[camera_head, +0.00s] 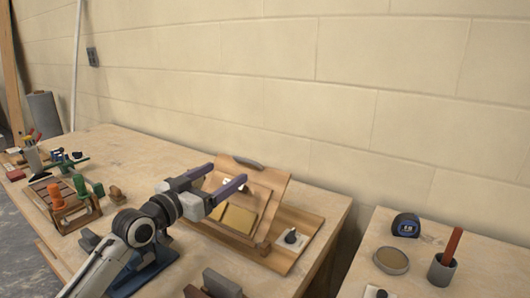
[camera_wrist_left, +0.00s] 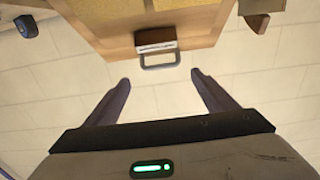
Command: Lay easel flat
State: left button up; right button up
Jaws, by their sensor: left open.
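The easel (camera_head: 262,181) is a wooden board propped up at a tilt on a wooden base at the right end of the workbench, with tan pads on its face. A grey handle (camera_head: 249,162) sits at its top edge. In the left wrist view the easel (camera_wrist_left: 110,22) fills the top, and its handle (camera_wrist_left: 158,66) lies just ahead of the gap between my fingertips. My left gripper (camera_head: 228,172) is open and empty; in the head view it overlaps the board's face. The wrist view also shows the gripper (camera_wrist_left: 161,79) apart from the handle. My right gripper is out of view.
A white block with a dark knob (camera_head: 291,239) sits right of the easel. A wooden crate (camera_head: 70,213) with orange and green-handled tools stands at left. Across a gap, another table holds a tape measure (camera_head: 406,225), a round tin (camera_head: 391,261) and a grey cup (camera_head: 441,272).

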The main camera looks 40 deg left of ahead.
aim_at(244, 161)
pick_arm(q)
jog(key=w, duration=0.6)
jog(key=w+a+p, duration=0.1)
jog(key=w, duration=0.3)
jog(key=shift+w+a, duration=0.1)
jog(key=c, duration=1.2)
jog(key=shift+c, duration=0.2)
